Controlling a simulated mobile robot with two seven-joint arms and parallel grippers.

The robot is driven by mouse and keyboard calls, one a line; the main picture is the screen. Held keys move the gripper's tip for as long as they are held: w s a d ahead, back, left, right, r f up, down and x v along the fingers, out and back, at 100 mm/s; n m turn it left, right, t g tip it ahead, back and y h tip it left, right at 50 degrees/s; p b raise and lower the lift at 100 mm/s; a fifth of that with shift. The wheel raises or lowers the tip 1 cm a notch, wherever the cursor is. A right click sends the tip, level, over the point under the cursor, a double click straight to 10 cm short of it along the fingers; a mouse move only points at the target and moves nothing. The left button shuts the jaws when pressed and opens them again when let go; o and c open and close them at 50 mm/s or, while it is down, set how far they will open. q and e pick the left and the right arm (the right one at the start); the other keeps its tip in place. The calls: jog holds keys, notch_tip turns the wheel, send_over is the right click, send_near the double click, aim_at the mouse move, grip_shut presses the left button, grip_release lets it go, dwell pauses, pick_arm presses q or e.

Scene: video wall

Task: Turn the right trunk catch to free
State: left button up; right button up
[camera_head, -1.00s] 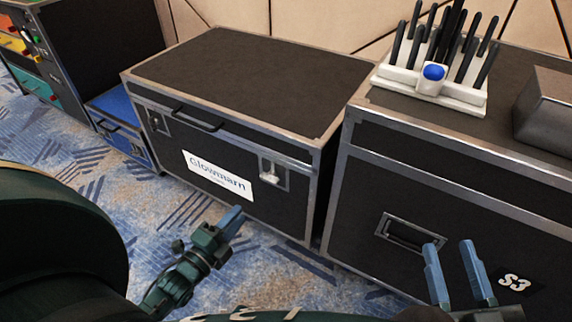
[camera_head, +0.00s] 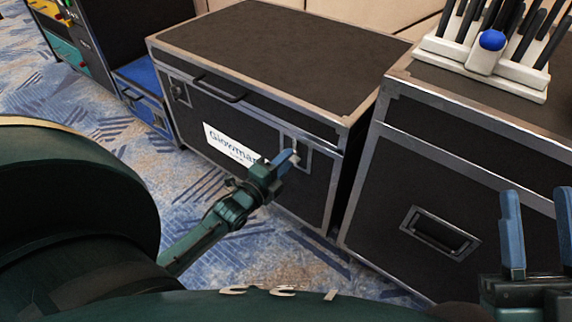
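The black trunk (camera_head: 270,50) with metal edges and a white label stands in the middle of the camera_head view, lid closed. Its right catch (camera_head: 303,152) is a silver fitting on the front face, partly hidden by my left gripper (camera_head: 287,159). The blue fingertips are at the catch and seem to touch it. They overlap in this view, so I cannot tell whether they are shut on it. The left catch (camera_head: 179,92) sits near the trunk's left end. My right gripper (camera_head: 540,232) is open and empty at the lower right, in front of another case.
A second black case (camera_head: 440,150) with a recessed handle stands close to the trunk's right. A white rack (camera_head: 484,61) with black sticks and a blue knob stands on it. A blue-topped case (camera_head: 143,80) is at the left. Patterned carpet (camera_head: 200,200) lies in front.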

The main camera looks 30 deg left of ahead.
pick_arm(q)
jog(key=shift+w, duration=0.35)
jog(key=shift+c, duration=0.3)
grip_shut()
